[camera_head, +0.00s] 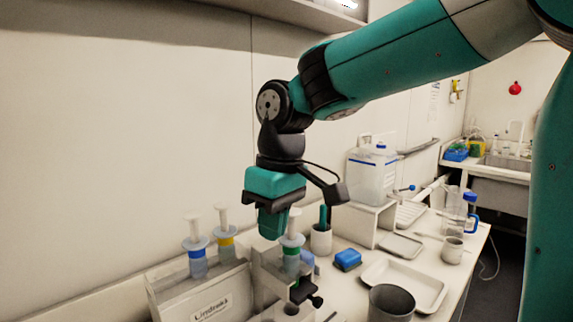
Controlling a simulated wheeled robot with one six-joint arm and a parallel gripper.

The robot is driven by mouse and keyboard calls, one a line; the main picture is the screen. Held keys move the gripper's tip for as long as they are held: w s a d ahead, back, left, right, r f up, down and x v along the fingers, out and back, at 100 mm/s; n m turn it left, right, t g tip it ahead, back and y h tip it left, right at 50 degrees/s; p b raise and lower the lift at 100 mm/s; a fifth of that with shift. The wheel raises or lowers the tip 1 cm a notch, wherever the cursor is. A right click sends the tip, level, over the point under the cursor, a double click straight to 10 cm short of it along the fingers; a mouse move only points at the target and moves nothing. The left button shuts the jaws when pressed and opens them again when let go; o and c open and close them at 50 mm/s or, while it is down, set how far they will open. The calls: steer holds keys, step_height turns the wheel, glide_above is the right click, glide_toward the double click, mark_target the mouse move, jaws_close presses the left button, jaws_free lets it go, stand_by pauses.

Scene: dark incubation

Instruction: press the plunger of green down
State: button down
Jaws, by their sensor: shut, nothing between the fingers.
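The green syringe (291,257) stands upright in a clear holder at the front of the bench, with a green band under its pale flange. Its white plunger (295,222) sticks up, and its top shows just right of my gripper. My gripper (272,236) is shut and empty, pointing down just left of the plunger. I cannot tell whether it touches the plunger. Two more syringes stand to the left, one with a blue band (197,252) and one with a yellow band (225,242); their plungers are also raised.
A labelled clear box (208,300) stands below the left syringes. A black clamp knob (304,291), a grey cup (391,302), a white tray (405,284), a blue block (347,259) and a white pot (321,239) crowd the bench to the right. The wall is close behind.

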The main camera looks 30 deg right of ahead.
mark_target(292, 211)
steer(key=w+d+r+m+h+p, duration=0.1)
steer(key=w+d+r+p, duration=0.3)
steer(key=r, duration=0.3)
steer(key=w+d+r+m+p, duration=0.1)
steer(key=w+d+r+m, duration=0.1)
steer(key=w+d+r, duration=0.3)
steer(key=shift+g, duration=0.3)
steer(key=f+p, duration=0.1)
steer(key=f, duration=0.3)
steer(key=f+p, duration=0.1)
steer(key=f, duration=0.3)
steer(key=s+f+p, duration=0.1)
steer(key=f+p, duration=0.1)
steer(key=f, duration=0.2)
steer(key=shift+d+f, duration=0.1)
steer(key=shift+f, duration=0.3)
step_height(292, 211, down, 2)
steer(key=shift+f+b, duration=0.1)
steer(key=shift+b, duration=0.65)
